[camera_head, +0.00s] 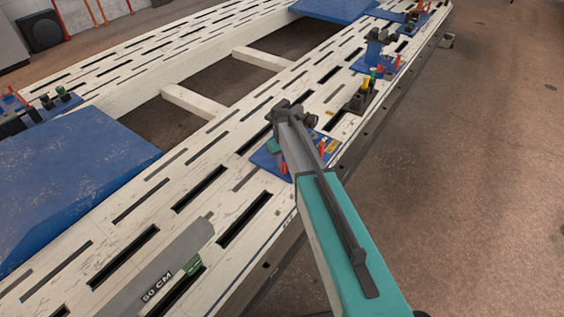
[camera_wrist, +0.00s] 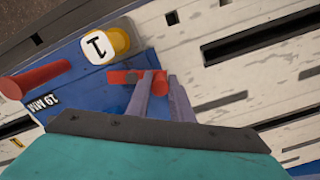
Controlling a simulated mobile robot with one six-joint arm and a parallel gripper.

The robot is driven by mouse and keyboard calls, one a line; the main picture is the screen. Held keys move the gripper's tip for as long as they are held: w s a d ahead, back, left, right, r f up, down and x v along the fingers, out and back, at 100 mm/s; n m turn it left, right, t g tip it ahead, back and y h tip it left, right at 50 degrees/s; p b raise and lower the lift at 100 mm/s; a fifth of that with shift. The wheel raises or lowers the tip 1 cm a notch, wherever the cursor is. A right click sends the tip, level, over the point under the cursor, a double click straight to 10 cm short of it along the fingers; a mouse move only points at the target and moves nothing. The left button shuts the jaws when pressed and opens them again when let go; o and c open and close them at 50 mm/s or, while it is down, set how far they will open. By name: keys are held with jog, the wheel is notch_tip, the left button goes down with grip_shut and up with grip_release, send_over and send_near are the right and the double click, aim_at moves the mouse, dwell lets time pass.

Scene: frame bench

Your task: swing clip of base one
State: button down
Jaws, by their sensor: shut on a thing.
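Base one is a blue plate (camera_wrist: 72,60) on the bench, with a white tag marked 1 (camera_wrist: 97,47) beside a yellow cap. Its red clip (camera_wrist: 158,84) lies between the two grey fingers of my gripper (camera_wrist: 160,92), which is shut on it. A second red clip (camera_wrist: 36,79) stands on the plate at the left of the wrist view, apart from my fingers. In the head view the blue plate (camera_head: 262,160) is partly covered by my arm, and the fingers' grip is hard to see there.
The white slotted bench (camera_head: 170,195) runs diagonally. More blue bases with red clips (camera_head: 382,66) stand further along its right edge. A large blue panel (camera_head: 65,180) lies left. A grey 50 CM piece (camera_head: 165,270) lies near the front. Open brown floor is at right.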

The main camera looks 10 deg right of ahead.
jog(key=shift+s+d+n+p, duration=0.2)
jog(key=shift+s+n+p, duration=0.15)
jog(key=shift+n, duration=0.65)
jog(key=c, duration=1.6)
grip_release()
jog(key=shift+o, duration=0.2)
jog(key=shift+s, duration=0.1)
notch_tip(320, 180, up, 14)
